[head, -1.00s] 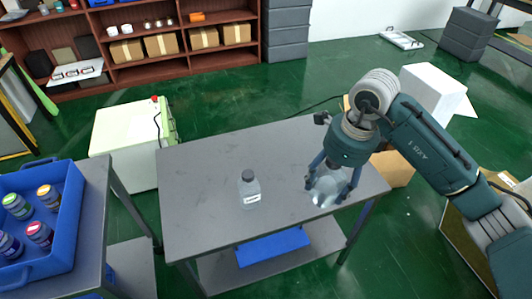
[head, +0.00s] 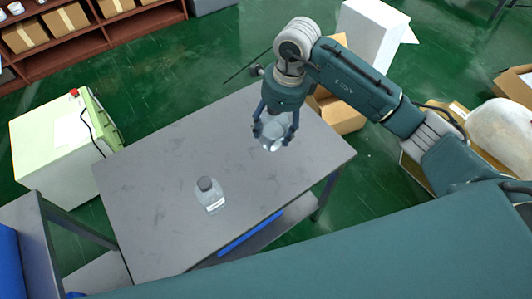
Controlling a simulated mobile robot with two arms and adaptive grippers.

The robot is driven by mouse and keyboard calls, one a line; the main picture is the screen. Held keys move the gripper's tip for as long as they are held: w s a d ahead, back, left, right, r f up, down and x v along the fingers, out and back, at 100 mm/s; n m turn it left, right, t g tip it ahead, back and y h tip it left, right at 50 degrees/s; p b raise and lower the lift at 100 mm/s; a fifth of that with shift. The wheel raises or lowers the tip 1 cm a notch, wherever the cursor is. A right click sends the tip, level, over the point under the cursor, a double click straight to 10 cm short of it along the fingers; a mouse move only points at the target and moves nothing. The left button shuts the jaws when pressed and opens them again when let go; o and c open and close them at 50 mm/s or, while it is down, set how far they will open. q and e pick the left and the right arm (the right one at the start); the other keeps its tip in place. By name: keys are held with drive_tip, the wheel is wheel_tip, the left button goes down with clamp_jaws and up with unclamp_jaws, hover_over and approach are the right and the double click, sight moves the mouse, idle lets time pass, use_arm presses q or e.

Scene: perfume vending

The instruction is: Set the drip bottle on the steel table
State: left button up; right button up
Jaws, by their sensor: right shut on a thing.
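My right gripper (head: 273,136) is over the far right part of the grey steel table (head: 150,170). Its fingers are closed around a clear, see-through bottle (head: 272,146), which is partly hidden by them. I cannot tell whether its base touches the tabletop. Another clear bottle with a dark grey cap and a white label (head: 210,197) stands upright on the table, nearer and to the left, apart from the gripper. I cannot read its label. My left gripper is not in view.
A pale green cabinet (head: 50,140) stands left of the table. Cardboard boxes (head: 345,115) and a white block (head: 370,30) are behind the table at right. The tabletop's left and middle are mostly bare.

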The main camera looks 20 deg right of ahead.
drive_tip(key=f+p, duration=0.1)
drive_tip(key=f, duration=0.8)
drive_tip(key=f+p, duration=0.1)
drive_tip(key=f, duration=0.4)
drive_tip(key=shift+w+f+p, duration=0.25)
drive_tip(key=shift+f+p, duration=0.05)
drive_tip(key=shift+f, duration=0.4)
drive_tip(key=shift+f, duration=0.1)
drive_tip(key=o, duration=1.6)
